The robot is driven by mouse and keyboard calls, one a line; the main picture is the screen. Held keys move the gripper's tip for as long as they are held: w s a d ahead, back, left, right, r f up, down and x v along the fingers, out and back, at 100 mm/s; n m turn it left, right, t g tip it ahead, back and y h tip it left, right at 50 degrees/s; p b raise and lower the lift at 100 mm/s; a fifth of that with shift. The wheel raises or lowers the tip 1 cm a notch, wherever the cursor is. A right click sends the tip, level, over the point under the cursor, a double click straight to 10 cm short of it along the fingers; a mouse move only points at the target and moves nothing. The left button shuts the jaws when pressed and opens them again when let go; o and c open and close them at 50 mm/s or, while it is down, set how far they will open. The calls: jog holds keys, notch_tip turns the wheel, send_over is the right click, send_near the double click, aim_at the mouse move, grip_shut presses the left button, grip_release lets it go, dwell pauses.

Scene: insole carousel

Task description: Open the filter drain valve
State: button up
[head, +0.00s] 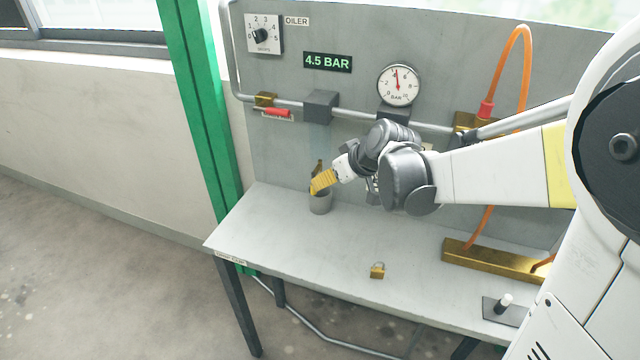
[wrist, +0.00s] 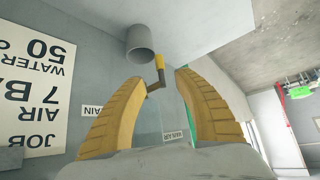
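The filter drain valve's lever (wrist: 154,85) shows in the wrist view as a small dark bent bar with a yellow end. My gripper (wrist: 159,77) is open, its two yellow fingers on either side of the lever with visible gaps. It does not appear to grip anything. In the head view my gripper (head: 315,188) reaches left and down below the grey filter block (head: 320,106), just above a grey cup (head: 320,204). The lever is hard to tell from the fingers there. The cup also shows in the wrist view (wrist: 140,52).
The grey panel carries a red-handled valve (head: 277,113), an OILER dial (head: 263,35), a 4.5 BAR display (head: 327,62) and a round gauge (head: 398,85). A brass padlock (head: 377,271) lies on the bench (head: 300,255). The bench's left front is clear. An orange hose (head: 525,60) is at right.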

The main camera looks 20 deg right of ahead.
jog(key=shift+v, duration=1.15)
jog(key=s+m+h, duration=0.1)
jog(key=s+m, duration=0.1)
jog(key=s, duration=0.9)
jog(key=s+a+r+m+h, duration=0.1)
jog(key=s+m+h, duration=0.1)
jog(key=s, duration=1)
jog(key=shift+a+g, duration=0.25)
jog(key=shift+g, duration=0.15)
